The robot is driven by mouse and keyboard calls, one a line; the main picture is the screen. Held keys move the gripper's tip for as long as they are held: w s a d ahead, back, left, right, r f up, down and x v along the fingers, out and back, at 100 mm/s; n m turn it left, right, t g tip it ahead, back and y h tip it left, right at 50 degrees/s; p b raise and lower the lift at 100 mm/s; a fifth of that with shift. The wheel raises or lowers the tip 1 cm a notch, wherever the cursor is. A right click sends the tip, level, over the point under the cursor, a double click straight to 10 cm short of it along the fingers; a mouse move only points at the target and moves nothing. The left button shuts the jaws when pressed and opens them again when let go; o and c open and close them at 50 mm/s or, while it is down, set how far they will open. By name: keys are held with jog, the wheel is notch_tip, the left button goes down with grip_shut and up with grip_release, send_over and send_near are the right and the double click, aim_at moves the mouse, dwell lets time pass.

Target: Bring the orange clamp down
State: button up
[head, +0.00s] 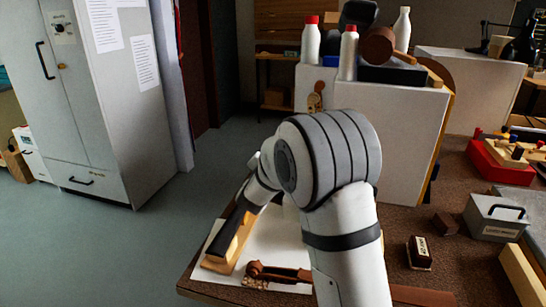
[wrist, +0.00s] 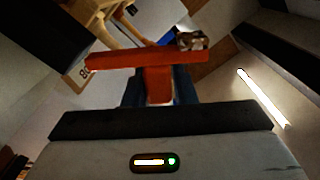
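The orange clamp (wrist: 145,58) shows in the wrist view as a long orange bar lying crosswise. A short orange stem runs from the bar toward my gripper (wrist: 157,88). A grey-brown metal-looking piece sits at the bar's right end. Dark blue parts flank the stem closely on both sides, and I cannot tell whether they press on it. In the head view my own arm covers the gripper, and I do not make out the clamp there.
A white cabinet (head: 400,130) behind my arm carries white bottles (head: 310,42) with red caps. On the brown bench are a white sheet (head: 275,240) with wooden and black parts, a small brown block (head: 420,252), a grey box (head: 495,217) and a red tray (head: 492,160). A grey locker (head: 100,100) stands left.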

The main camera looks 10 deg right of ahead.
jog(key=o, duration=0.4)
jog(key=shift+r, duration=0.1)
jog(key=shift+s+a, duration=0.1)
jog(key=v, duration=0.7)
jog(key=shift+s, duration=0.25)
